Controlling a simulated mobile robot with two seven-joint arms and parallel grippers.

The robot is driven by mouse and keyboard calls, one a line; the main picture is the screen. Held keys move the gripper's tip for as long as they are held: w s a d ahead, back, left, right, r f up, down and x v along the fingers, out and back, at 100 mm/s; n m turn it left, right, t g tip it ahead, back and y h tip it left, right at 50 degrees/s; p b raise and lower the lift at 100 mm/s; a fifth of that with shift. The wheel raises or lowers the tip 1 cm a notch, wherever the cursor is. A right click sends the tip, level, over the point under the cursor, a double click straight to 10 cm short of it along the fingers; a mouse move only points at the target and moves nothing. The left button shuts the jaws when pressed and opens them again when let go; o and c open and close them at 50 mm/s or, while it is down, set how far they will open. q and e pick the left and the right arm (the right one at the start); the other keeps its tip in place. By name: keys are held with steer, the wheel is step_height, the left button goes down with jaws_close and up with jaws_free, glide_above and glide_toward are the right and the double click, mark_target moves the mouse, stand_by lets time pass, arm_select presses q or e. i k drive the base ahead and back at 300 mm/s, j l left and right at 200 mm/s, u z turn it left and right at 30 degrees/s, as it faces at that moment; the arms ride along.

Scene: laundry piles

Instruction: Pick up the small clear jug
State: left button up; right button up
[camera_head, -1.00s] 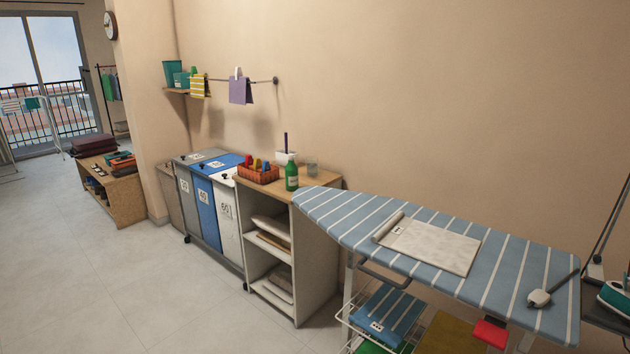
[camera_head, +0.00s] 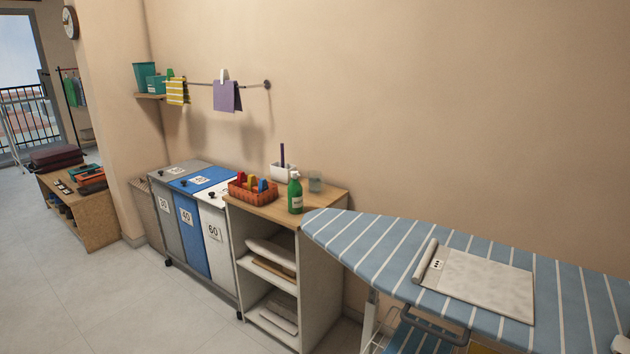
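A small clear jug (camera_head: 315,182) stands on the wooden top of the shelf unit (camera_head: 274,212), near its back right corner. It looks like a small see-through vessel; its handle and spout are too small to make out. A green bottle (camera_head: 295,192) stands just to its left and front. Neither of my grippers is in view.
An orange basket (camera_head: 252,190) with colored items and a white holder (camera_head: 283,171) share the shelf top. Sorting bins (camera_head: 190,215) stand left. The floor (camera_head: 110,300) at lower left is clear.

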mark_target(315, 178)
steer(key=i+j, duration=0.25)
steer(key=i+j+z, duration=0.15)
steer(key=j, duration=0.2)
steer(key=i+j, duration=0.3)
steer(key=i+j+z, duration=0.1)
steer(key=j, duration=0.3)
steer(key=i+j+z, duration=0.1)
steer(key=i+j, duration=0.4)
steer(key=j, duration=0.2)
steer(key=i+j+z, duration=0.15)
steer(key=j, duration=0.25)
steer(key=i+l, duration=0.05)
